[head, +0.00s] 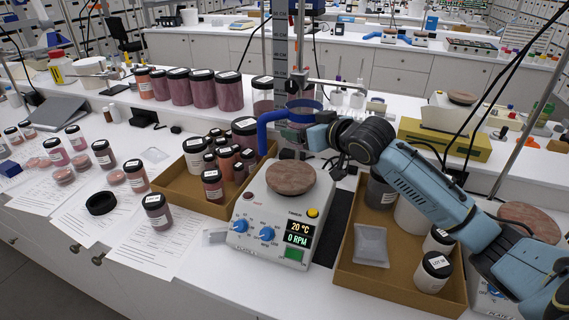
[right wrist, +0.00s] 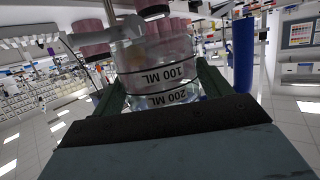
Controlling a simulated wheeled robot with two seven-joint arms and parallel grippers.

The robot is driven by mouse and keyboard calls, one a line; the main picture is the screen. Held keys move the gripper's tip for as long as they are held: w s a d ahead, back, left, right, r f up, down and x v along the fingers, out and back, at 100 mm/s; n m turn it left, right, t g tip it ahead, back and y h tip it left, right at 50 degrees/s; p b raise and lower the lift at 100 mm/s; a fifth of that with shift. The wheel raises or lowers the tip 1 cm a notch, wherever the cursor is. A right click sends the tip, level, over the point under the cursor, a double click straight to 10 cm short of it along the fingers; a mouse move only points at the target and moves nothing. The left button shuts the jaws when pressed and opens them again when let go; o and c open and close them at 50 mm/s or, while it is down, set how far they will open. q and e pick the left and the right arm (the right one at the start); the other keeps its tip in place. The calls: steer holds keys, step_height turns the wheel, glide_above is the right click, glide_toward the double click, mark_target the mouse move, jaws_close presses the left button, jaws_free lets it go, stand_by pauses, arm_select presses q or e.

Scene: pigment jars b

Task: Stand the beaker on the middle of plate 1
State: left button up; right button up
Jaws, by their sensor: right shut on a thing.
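My right gripper (head: 312,136) is shut on the clear glass beaker (head: 301,117), above and behind a hotplate. In the right wrist view the beaker (right wrist: 160,72) sits between the dark fingers, its 100 ML and 200 ML marks upside down in that picture. The hotplate (head: 268,215), likely plate 1, has a bare brown round top (head: 290,178) and a display reading 20 °C and 0 RPM; I cannot read its number. The beaker is apart from this top. My left gripper is not in view.
A blue curved tube (head: 268,130) stands close to the beaker, beside a metal stand. Cardboard trays with jars (head: 185,200) and containers (head: 345,278) flank the hotplate. A second brown round top (head: 530,221) is at the right, partly behind my arm.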

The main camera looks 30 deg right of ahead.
steer(key=shift+w+d+r, duration=0.1)
steer(key=shift+w+d, duration=0.4)
step_height(320, 180, down, 3)
steer(key=shift+r, duration=0.1)
steer(key=shift+s+f, duration=0.15)
steer(key=shift+f, duration=0.6)
glide_above(305, 172)
step_height(305, 172, down, 5)
steer(key=shift+r, duration=0.15)
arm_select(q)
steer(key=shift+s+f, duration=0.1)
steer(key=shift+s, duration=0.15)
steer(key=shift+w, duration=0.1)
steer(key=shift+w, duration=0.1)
arm_select(e)
steer(key=o, duration=1.3)
steer(key=shift+c, duration=0.2)
